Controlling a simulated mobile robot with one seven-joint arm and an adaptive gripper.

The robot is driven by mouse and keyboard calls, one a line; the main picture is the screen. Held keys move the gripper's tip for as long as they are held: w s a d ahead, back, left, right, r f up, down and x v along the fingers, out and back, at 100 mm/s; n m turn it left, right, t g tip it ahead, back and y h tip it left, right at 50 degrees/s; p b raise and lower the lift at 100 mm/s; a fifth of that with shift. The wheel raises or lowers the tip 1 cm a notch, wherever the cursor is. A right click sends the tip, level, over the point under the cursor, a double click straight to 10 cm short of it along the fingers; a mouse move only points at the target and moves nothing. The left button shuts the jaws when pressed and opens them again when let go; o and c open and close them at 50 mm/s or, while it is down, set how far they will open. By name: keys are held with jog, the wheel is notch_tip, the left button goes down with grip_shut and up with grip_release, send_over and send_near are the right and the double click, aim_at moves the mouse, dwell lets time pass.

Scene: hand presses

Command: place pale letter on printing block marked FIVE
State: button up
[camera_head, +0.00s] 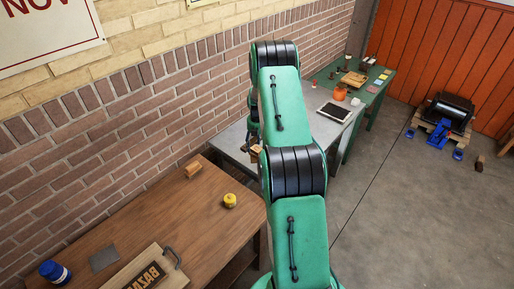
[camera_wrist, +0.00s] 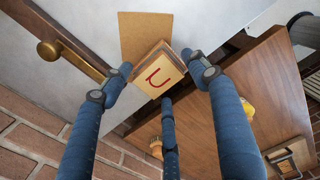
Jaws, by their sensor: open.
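In the wrist view my gripper (camera_wrist: 162,84) has its three blue fingers spread open around a pale wooden block (camera_wrist: 153,80) with a red character that looks like a U or an n. The block lies between the fingertips and a little beyond them; I cannot tell whether any finger touches it. A flat brown piece (camera_wrist: 142,32) lies right beside the block on the grey surface. In the head view my green arm hides the gripper and most of this spot. I can read no FIVE on any block in either view, and cannot tell which thing is the pale letter.
The grey table (camera_head: 232,146) adjoins a brown wooden table (camera_head: 165,215) with a yellow jar (camera_head: 230,200), a blue jar (camera_head: 55,271) and a framed printing form (camera_head: 148,275). A green table (camera_head: 372,98) with small items stands behind. A brick wall (camera_head: 90,140) bounds the left.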

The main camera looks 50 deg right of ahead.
notch_tip(320, 180, up, 12)
jog(key=shift+f+b, duration=0.15)
jog(key=shift+b, duration=0.25)
dwell(0.6)
